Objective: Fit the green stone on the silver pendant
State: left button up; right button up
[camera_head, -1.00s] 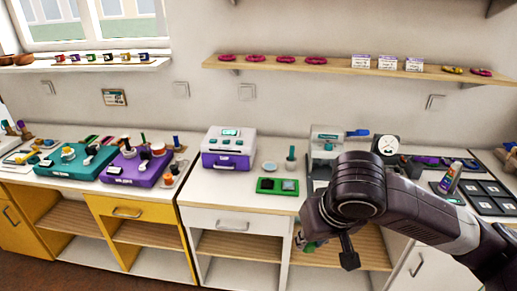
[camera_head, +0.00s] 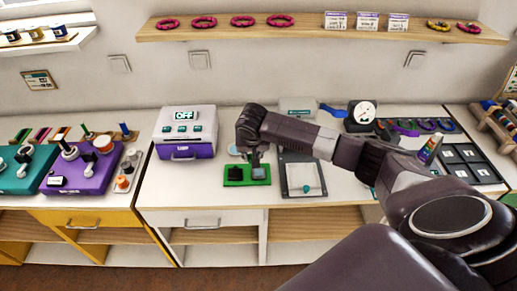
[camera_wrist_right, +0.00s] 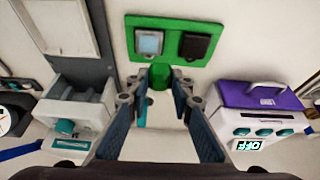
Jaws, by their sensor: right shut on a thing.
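My right gripper (camera_head: 257,163) is over the green tray (camera_head: 232,183) on the white counter. In the right wrist view its fingers (camera_wrist_right: 159,84) are shut on a small green stone (camera_wrist_right: 158,77), with the tray (camera_wrist_right: 171,21) just beyond. The tray holds a pale, silvery square (camera_wrist_right: 149,42) and a dark square (camera_wrist_right: 194,46). The pale square looks like the silver pendant, but its details are too small to be sure. The stone is apart from both squares in the picture; its height above the tray cannot be told. My left gripper is not in view.
A purple and white box with an "OFF" display (camera_head: 186,133) stands left of the tray. A grey device with a white plate (camera_head: 304,179) is close on the right. A round dial (camera_head: 362,112) and a black tray (camera_head: 470,163) lie further right.

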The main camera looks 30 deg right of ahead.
aim_at(259, 171)
jog(key=d+f, duration=0.1)
jog(key=d, duration=0.1)
jog(key=shift+d+f, duration=0.3)
jog(key=shift+f, duration=0.05)
jog(key=shift+w+f+b, duration=0.15)
jog(key=shift+f+b, duration=0.25)
jog(key=shift+f, duration=0.25)
jog(key=shift+f+b, duration=0.55)
jog(key=shift+b, duration=0.2)
notch_tip(259, 171, down, 2)
jog(key=shift+d+f+b, duration=0.1)
jog(key=shift+b, duration=1.15)
jog(key=shift+f+b, duration=0.3)
jog(key=shift+f, duration=0.6)
jog(key=shift+p, duration=0.5)
jog(key=shift+f+p, duration=0.35)
jog(key=shift+p, duration=0.15)
